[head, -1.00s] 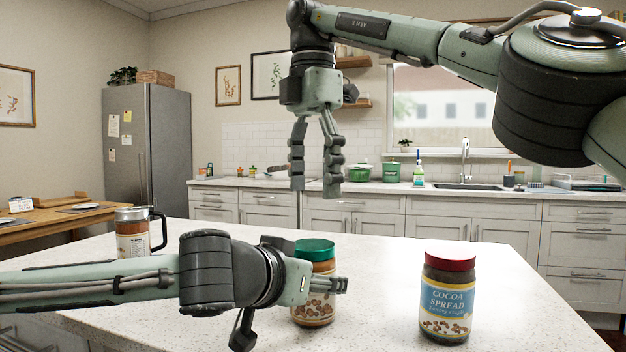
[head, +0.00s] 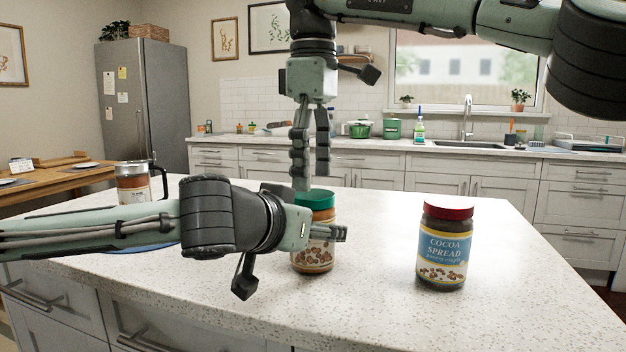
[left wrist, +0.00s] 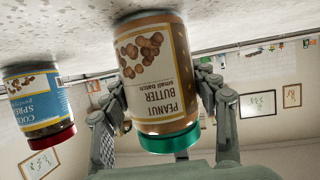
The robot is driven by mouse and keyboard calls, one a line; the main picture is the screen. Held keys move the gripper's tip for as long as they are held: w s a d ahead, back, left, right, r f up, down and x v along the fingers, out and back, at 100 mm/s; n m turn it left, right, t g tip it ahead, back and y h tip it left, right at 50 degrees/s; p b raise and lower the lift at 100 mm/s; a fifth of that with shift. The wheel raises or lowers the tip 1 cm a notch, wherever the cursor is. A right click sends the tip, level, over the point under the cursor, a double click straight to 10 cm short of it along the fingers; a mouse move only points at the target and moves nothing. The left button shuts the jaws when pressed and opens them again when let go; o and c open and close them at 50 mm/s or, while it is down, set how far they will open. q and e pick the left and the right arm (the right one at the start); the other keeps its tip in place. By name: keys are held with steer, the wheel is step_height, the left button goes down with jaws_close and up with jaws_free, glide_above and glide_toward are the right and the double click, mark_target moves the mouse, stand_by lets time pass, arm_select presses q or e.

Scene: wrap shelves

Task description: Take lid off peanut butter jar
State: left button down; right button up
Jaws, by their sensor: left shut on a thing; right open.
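The peanut butter jar (head: 314,257) stands upright on the island counter, with its green lid (head: 315,200) on. In the left wrist view the jar (left wrist: 155,75) appears upside down, its label readable and the green lid (left wrist: 170,140) toward the camera. My left gripper (head: 325,234) reaches in from the left and is shut around the jar's body below the lid. My right gripper (head: 309,175) points straight down, open and empty, above the jar, its fingertips close to the lid. Whether the fingertips touch the lid cannot be told.
A cocoa spread jar (head: 445,246) with a red lid stands to the right on the counter (head: 400,315). A handled glass mug (head: 134,184) stands at the left behind my left arm. The counter between the two jars is clear.

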steer(key=shift+f, duration=1.15)
